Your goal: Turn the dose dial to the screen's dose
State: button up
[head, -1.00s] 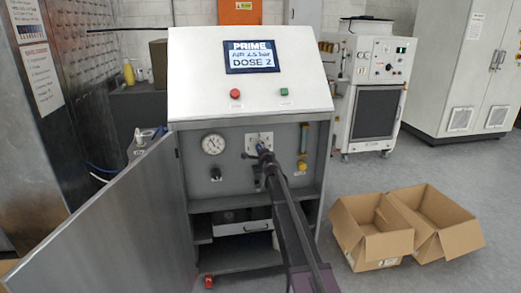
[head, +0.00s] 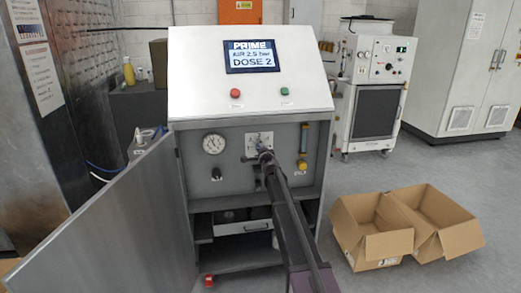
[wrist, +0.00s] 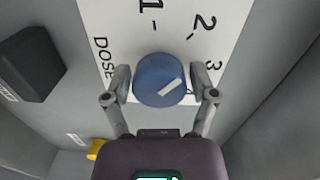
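The dose dial is a round blue knob (wrist: 158,76) with a white pointer line, on a white plate (wrist: 120,22) marked DOSE, 1, 2 and 3. The pointer slants up and right, seemingly closer to the 3 than to the 2. In the wrist view my gripper (wrist: 161,84) has one finger on each side of the knob, with narrow gaps and no clear contact. In the head view my arm hides most of the dial; the plate (head: 252,139) shows behind it. The screen (head: 252,57) reads PRIME, AIR 2.5 bar, DOSE 2.
On the cabinet are a gauge (head: 213,144), a black knob (head: 216,173), a yellow knob (head: 302,164), and red (head: 235,93) and green (head: 285,91) buttons. The cabinet door (head: 125,220) stands open at left. Open cardboard boxes (head: 375,245) lie on the floor at right.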

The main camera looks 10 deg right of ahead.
jog(key=shift+s, duration=0.1)
dwell(0.4)
jog(key=shift+m, duration=0.3)
jog(key=m, duration=0.9)
jog(key=shift+s+b, duration=0.1)
jog(key=shift+b, duration=0.25)
jog(key=s, duration=1.4)
jog(key=shift+s+a+f+n+g+y+b, duration=1.15)
jog(key=shift+s+a+f+n, duration=0.65)
jog(key=shift+s+f+n, duration=0.65)
jog(key=shift+s+a+f+n+g+y+b, duration=1.15)
jog(key=shift+s+a+f+n, duration=0.8)
jog(key=shift+f+n, duration=0.9)
jog(key=shift+s+a+f+n+g+y+b, duration=0.9)
jog(key=shift+s+a+f+n+g+b, duration=0.6)
jog(key=shift+s+f+n, duration=1.1)
jog(key=shift+w+a+r, duration=0.1)
jog(key=shift+w+a, duration=0.1)
jog(key=shift+w, duration=0.1)
